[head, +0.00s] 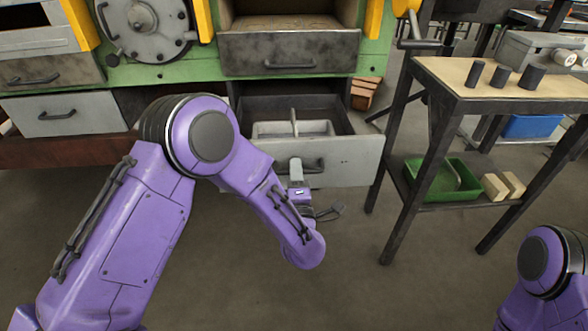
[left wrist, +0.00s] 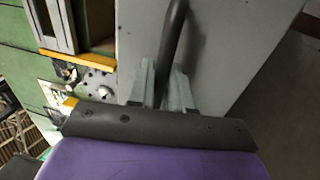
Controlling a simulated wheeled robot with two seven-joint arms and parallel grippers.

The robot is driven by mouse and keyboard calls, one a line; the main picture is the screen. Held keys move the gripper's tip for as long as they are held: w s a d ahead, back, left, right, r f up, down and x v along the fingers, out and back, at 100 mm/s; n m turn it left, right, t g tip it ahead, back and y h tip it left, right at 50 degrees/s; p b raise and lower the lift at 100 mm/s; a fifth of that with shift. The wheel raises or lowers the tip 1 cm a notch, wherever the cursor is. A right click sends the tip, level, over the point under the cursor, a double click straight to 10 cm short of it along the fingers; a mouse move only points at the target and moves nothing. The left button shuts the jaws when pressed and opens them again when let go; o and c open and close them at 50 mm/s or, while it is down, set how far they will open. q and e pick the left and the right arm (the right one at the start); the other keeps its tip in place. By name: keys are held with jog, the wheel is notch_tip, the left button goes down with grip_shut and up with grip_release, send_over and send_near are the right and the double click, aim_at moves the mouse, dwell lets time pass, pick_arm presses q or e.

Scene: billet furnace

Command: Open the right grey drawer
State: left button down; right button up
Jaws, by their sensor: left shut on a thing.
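The right grey drawer (head: 352,160) is pulled out at the lower middle of the green furnace in the head view, and its inside shows. A light grey divided tray (head: 310,129) lies in it. My left gripper (head: 296,170) is at the drawer front, shut on the dark bar handle (head: 316,163). In the left wrist view the handle (left wrist: 174,35) runs between the two fingers of the gripper (left wrist: 163,82), against the grey drawer front (left wrist: 225,50). My right gripper is outside the view; only part of my right arm shows at lower right.
The left grey drawer (head: 62,115) is shut. A darker drawer (head: 290,52) is above the open one. A table (head: 510,92) with dark cylinders (head: 502,76) stands close on the right, its leg near the drawer's corner. The floor in front is clear.

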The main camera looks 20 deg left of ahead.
pick_arm(q)
jog(key=c, duration=1.2)
grip_release()
jog(key=v, duration=1)
jog(key=shift+s+d, duration=0.15)
jog(key=shift+s, duration=0.05)
